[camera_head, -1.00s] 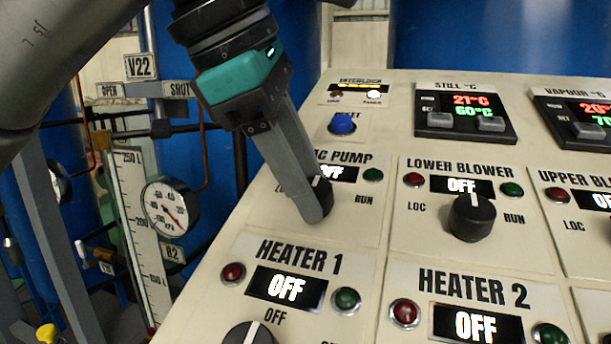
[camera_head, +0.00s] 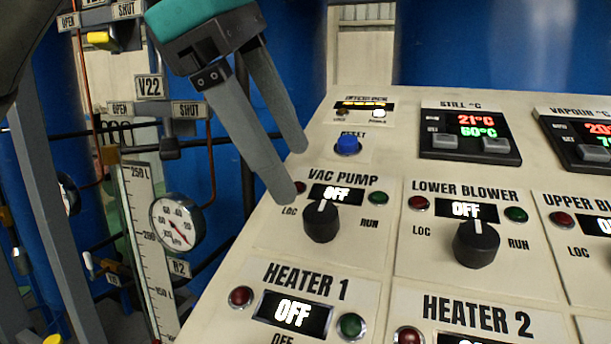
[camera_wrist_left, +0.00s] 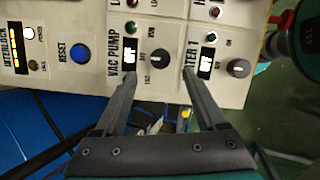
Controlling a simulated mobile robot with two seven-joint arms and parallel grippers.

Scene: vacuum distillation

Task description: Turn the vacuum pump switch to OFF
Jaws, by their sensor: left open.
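The vacuum pump switch (camera_head: 321,222) is a black knob on the slanted cream panel, under the VAC PUMP label. Its white mark points up toward the display (camera_head: 337,194), which reads OFF. The knob also shows in the left wrist view (camera_wrist_left: 160,58). My left gripper (camera_head: 290,172) is open and empty, above and to the left of the knob and apart from it. In the left wrist view its two fingers (camera_wrist_left: 167,90) reach toward the panel edge with the knob between and beyond their tips. My right gripper is not in view.
The lower blower knob (camera_head: 476,244) is to the right. The blue reset button (camera_head: 347,145) is above. Heater 1's display (camera_head: 292,312) below reads OFF. A round gauge (camera_head: 177,222) and pipes stand left of the panel.

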